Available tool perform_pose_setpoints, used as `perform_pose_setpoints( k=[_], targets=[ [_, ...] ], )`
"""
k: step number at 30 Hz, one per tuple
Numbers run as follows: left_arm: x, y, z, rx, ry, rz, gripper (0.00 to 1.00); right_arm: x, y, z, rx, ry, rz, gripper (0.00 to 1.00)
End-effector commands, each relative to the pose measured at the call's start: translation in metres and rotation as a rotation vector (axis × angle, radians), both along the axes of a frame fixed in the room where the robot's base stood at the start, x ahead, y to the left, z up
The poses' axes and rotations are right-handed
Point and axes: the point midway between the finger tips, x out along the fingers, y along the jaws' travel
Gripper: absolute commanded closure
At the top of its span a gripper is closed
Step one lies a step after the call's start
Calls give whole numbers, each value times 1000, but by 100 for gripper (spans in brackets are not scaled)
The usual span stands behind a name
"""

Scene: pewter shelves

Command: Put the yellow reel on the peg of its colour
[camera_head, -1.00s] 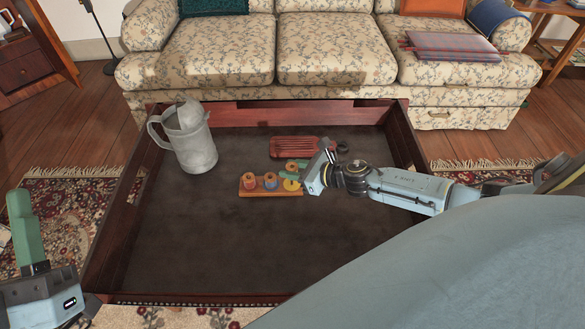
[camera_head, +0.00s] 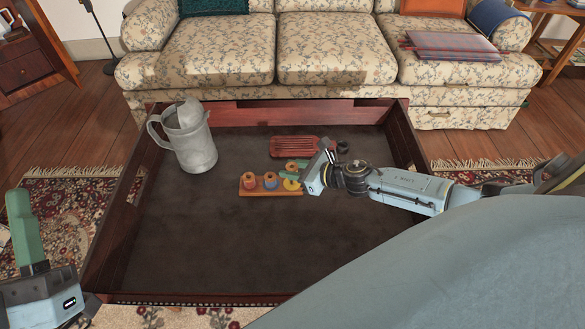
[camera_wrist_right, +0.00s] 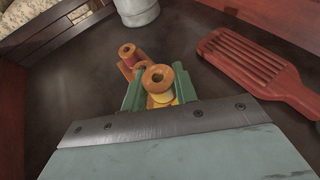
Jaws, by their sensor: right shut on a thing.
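The yellow reel (camera_wrist_right: 159,79), with wooden rims and a yellow middle, is held upright between the green fingers of my right gripper (camera_wrist_right: 158,90). In the head view, the reel's top (camera_head: 291,166) shows beside the fingers (camera_head: 300,169), over the right end of the wooden peg board (camera_head: 262,194). A yellow disc (camera_head: 291,184) shows at that end, just below the reel. The yellow peg itself is hidden, and I cannot tell whether the reel is around it. A red reel (camera_head: 250,182) and a blue reel (camera_head: 270,180) stand on the board. My left gripper (camera_head: 25,228) is at the left edge, apart from everything.
A grey metal jug (camera_head: 190,140) stands at the back left. The dark tray floor (camera_head: 220,250) in front is clear, inside raised wooden walls.

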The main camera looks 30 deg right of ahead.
Motion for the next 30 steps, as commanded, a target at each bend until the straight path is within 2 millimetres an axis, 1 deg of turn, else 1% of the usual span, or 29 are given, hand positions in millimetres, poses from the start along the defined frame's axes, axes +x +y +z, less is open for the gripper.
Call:
perform_pose_setpoints(
  k=[30],
  targets=[
    [0,0,-21,0,0,0,64,0,0,-22,1,0,0,93]
  ],
)
